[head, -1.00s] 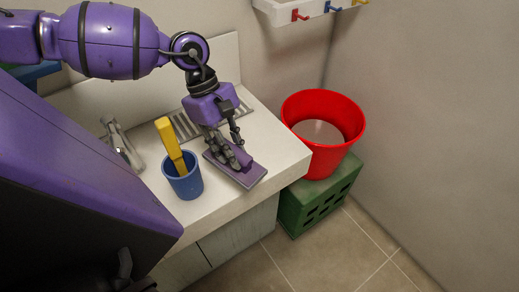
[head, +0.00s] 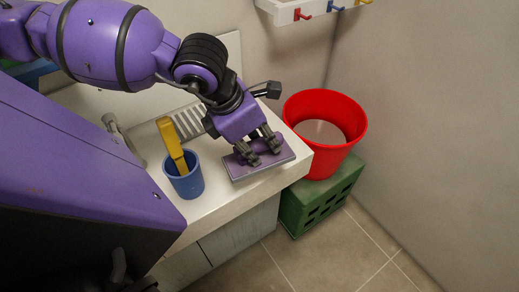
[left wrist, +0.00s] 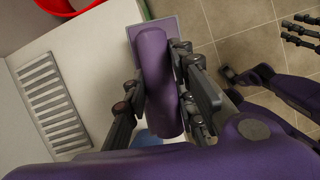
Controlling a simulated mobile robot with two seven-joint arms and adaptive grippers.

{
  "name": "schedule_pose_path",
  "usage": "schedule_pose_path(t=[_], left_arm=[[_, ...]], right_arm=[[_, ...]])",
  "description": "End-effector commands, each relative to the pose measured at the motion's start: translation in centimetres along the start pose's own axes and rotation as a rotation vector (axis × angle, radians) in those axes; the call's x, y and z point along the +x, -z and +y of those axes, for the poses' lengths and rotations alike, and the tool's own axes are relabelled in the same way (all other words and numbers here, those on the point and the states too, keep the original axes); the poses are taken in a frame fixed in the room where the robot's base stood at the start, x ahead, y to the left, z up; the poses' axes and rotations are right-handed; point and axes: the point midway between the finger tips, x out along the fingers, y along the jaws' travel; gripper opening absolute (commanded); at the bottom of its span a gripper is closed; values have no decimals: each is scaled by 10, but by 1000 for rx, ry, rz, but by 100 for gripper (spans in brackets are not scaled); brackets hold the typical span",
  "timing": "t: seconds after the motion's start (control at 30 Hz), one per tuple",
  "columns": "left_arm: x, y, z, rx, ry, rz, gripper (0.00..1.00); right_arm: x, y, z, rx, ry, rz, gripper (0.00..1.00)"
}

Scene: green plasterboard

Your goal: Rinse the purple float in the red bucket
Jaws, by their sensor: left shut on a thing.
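The purple float (head: 238,174) has a flat plate and a rounded handle. It is at the right part of the white counter; I cannot tell whether the plate touches the top. My left gripper (head: 262,153) is shut on its handle from above. In the left wrist view the fingers (left wrist: 160,80) lie on both sides of the handle (left wrist: 157,65). The red bucket (head: 338,158) is upright to the right of the float, with greyish water inside. Part of its rim shows in the left wrist view (left wrist: 82,10). My right gripper (left wrist: 300,32) shows partly at that view's right edge.
The bucket stands on a green crate (head: 300,212) against the wall. A blue cup (head: 184,185) with a yellow-handled tool (head: 172,143) stands on the counter left of the float. A tap (head: 118,130) is behind it. A white hook rack (head: 285,13) hangs above the bucket.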

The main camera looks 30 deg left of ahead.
Motion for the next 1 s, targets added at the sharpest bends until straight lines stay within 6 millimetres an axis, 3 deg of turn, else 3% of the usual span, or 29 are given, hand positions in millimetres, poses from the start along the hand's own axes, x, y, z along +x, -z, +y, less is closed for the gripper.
schedule_pose_path(t=[0.2, 0.63, 0.77, 1.0], left_arm=[[0, -4, -2, -120, -48, 1, 0], [2, -4, 2, -141, -57, 2, 0], [13, -9, 21, -144, -59, 1, 0], [46, -22, 75, -143, -58, -1, 0]], right_arm=[[1, 3, -3, 8, 1, 5, 40], [2, 6, -2, 5, 2, 10, 40], [1, 8, -1, -2, 3, 14, 40], [-1, 9, 0, -7, 4, 11, 40]])
